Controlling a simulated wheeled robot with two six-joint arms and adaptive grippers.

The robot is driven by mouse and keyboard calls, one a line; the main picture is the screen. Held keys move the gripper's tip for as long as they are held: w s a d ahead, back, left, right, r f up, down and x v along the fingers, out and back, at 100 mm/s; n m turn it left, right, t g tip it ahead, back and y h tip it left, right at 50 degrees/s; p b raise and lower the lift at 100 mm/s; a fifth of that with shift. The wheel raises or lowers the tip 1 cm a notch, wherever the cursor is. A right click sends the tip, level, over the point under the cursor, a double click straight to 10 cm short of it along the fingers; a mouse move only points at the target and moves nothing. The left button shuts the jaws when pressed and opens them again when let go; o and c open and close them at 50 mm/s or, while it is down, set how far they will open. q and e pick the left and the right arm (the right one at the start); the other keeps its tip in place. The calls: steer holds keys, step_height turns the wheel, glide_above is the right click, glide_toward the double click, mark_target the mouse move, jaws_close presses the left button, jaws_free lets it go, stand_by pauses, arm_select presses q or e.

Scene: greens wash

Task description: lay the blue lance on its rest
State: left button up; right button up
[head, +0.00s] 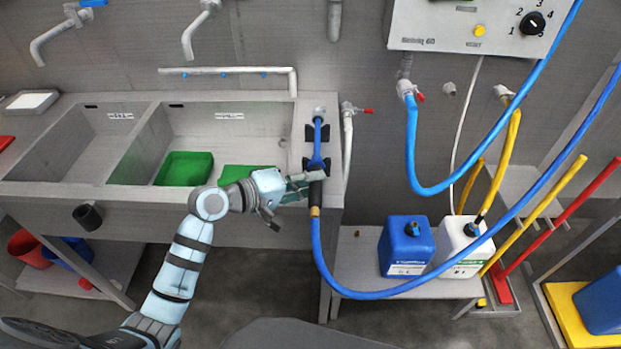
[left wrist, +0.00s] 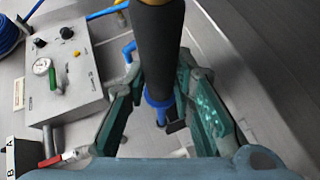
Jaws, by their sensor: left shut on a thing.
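The blue lance (head: 317,163) has a black grip, a blue collar and a brass fitting at its near end, where the blue hose joins. My left gripper (head: 304,184) is shut on the black grip, near the sink's right edge. The lance points away from me, over the rest (head: 310,132), a pair of black brackets on the sink's right rim. I cannot tell whether it touches them. In the left wrist view the black grip (left wrist: 158,48) runs between my left fingers (left wrist: 157,82), with the blue collar beyond. My right gripper is out of view.
A double sink (head: 75,190) holds green crates (head: 184,168). A red-handled tap (head: 349,112) stands close right of the rest. The blue hose (head: 405,292) loops past blue (head: 405,246) and white (head: 463,247) canisters on a low shelf. A control box (head: 475,25) hangs above.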

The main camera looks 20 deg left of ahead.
arm_select(q)
steer(key=o, duration=0.8)
steer(key=v, duration=1.2)
